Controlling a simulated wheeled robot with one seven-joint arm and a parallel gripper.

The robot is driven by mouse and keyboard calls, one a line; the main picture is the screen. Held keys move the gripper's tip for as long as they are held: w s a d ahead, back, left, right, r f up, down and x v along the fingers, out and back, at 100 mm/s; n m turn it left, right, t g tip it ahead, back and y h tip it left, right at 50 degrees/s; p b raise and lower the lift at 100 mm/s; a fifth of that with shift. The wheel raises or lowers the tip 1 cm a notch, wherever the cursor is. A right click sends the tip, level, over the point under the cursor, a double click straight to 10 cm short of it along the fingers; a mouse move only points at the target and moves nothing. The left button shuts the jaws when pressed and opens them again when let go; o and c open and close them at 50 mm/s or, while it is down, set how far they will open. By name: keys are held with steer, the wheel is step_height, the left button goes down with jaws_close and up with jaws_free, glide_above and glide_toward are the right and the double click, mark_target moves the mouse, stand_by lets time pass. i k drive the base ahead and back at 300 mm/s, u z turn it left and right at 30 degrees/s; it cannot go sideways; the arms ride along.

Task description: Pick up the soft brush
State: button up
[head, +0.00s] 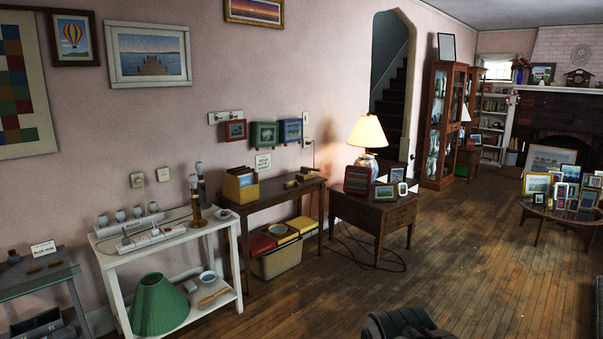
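A small tan wooden thing that looks like the soft brush (213,298) lies on the low shelf of the white table (236,245) at the left. It is small in the picture, and I cannot make out its bristles. A white bowl (207,276) sits just behind it. A green lampshade (159,304) stands to its left on the same shelf. My gripper's fingers are not in view. Only a dark rounded part, seemingly of my arm, shows at the bottom edge, well to the right of the brush.
The white table's top holds lamp parts and a power strip (154,239). A brown side table (266,203) stands beyond it, with a storage bin (279,263) below. A lamp table (372,217) with cables by it stands further right. The wooden floor (450,265) is open.

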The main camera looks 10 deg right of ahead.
mark_target(307, 171)
steer(key=z, duration=0.35)
steer(key=i, duration=2.05)
steer(key=z, duration=0.25)
steer(key=i, duration=1.85)
steer(key=u, duration=0.65)
steer(key=i, duration=2.25)
steer(key=u, duration=0.5)
